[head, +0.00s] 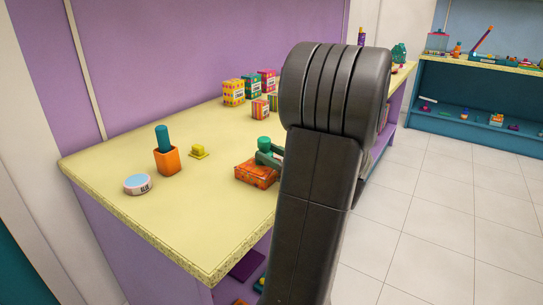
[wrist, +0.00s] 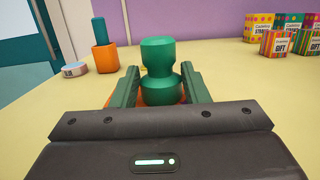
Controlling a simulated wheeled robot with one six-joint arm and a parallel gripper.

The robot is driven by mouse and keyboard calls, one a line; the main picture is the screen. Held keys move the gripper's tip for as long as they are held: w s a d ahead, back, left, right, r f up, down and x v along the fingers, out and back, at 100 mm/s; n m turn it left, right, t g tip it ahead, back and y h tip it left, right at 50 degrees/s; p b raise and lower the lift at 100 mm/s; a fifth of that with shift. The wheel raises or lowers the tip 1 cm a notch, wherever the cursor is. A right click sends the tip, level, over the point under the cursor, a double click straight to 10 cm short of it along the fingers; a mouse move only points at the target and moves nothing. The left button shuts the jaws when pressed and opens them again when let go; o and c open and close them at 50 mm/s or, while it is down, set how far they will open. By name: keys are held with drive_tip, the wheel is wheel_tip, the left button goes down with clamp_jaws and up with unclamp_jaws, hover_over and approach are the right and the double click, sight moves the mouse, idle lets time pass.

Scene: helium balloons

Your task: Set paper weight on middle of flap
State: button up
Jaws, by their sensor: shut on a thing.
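The paper weight is a green, knob-topped piece; its round top (head: 264,142) shows in the head view and its body fills the middle of the wrist view (wrist: 160,72). My gripper (head: 268,155) is shut on it, with one green finger on each side in the wrist view (wrist: 160,88). The orange patterned parcel (head: 257,175) lies on the table directly below; a bit of its orange shows beside the fingers in the wrist view (wrist: 109,102). My arm hides its right side. The flap cannot be made out, and I cannot tell whether the weight touches the parcel.
The pale yellow table (head: 215,215) also holds an orange cup (head: 167,161) with a teal stick, a round blue-topped tin (head: 137,184), a small yellow piece (head: 199,151) and several gift boxes (head: 234,93) at the back. The table's front is clear.

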sight(270, 143)
drive_tip(key=o, duration=1.3)
drive_tip(key=shift+c, duration=0.2)
drive_tip(key=p+v, duration=0.1)
drive_tip(key=v, duration=1.1)
drive_tip(key=shift+r, duration=0.1)
drive_tip(key=b+x, duration=0.1)
drive_tip(key=x, duration=1.1)
wheel_tip(270, 143, up, 2)
drive_tip(key=shift+r+p, duration=0.1)
drive_tip(key=shift+p, duration=0.25)
drive_tip(key=shift+r, duration=0.4)
